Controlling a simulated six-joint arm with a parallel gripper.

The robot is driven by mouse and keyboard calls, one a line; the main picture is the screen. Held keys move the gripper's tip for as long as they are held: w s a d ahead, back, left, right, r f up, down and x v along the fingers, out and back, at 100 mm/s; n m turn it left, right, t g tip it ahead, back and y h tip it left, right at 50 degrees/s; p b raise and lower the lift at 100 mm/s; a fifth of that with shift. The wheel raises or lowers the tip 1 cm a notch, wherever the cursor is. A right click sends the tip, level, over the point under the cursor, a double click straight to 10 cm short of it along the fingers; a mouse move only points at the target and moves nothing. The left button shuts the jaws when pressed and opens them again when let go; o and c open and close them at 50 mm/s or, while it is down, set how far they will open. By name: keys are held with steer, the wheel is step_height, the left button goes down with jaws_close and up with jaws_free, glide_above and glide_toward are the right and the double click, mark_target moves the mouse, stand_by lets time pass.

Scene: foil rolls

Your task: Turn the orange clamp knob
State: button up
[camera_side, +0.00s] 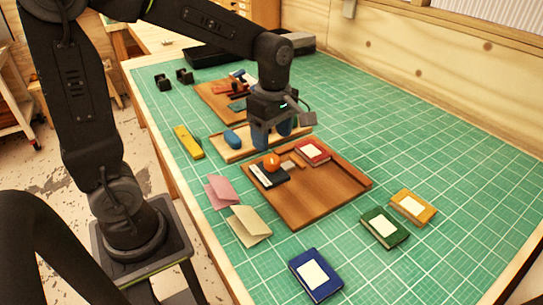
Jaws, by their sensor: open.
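The orange clamp knob (271,161) is a small round ball on top of a black and white clamp block (268,175). The block sits on a brown wooden board (315,200), towards the board's left end. My gripper (272,140) points down behind and just above the knob, over the area between the brown board and a lighter wooden tray (232,153). Its fingers are apart. I cannot tell how far the fingertips are from the knob.
A red book (312,152) lies on the brown board. Blue (315,274), green (384,228) and yellow (413,206) books lie on the green mat (400,140). Folded pink (222,191) and cream (249,226) cards stand at the left. The mat's right side is clear.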

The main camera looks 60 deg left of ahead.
mark_target(271, 158)
step_height(271, 158, down, 6)
steer(key=shift+s+f, duration=0.1)
steer(key=shift+f, duration=0.05)
stand_by(0.3)
steer(key=c, duration=0.9)
